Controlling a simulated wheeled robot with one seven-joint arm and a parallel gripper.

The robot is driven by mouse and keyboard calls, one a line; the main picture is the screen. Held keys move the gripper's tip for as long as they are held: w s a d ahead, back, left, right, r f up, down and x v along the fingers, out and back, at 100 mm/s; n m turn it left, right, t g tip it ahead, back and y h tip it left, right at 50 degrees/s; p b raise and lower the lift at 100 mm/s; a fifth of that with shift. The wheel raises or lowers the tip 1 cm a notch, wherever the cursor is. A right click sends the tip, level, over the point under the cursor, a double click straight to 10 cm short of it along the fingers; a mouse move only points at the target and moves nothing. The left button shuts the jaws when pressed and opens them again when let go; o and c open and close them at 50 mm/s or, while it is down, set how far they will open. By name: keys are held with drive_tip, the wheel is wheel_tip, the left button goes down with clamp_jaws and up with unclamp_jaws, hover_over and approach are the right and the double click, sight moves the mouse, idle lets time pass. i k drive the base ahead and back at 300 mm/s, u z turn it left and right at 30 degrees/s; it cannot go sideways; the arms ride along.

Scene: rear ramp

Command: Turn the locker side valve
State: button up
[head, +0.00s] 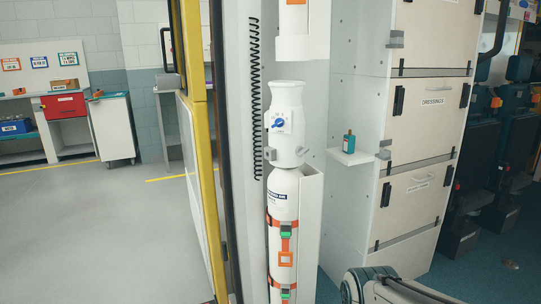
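A small blue valve knob (279,122) sits on a pale square plate on the front of a white valve housing (288,148). The housing tops a tall white cylinder (284,186), which stands upright in a white holder beside the locker wall. The knob looks slanted, but its exact setting is too small to tell. Part of my arm (385,288) shows at the bottom edge, right of the cylinder and well below the knob. My gripper is not in view, and nothing of mine touches the valve.
Orange straps with green buckles (286,232) hold the cylinder. A black coiled cord (256,100) hangs to its left, near a yellow-edged door (200,120). A small shelf (350,156) with a teal bottle (349,141) juts out to its right, beside locker drawers (425,115).

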sight(300, 151)
drive_tip(key=u, duration=0.95)
drive_tip(key=i, duration=1)
drive_tip(key=z, duration=1.45)
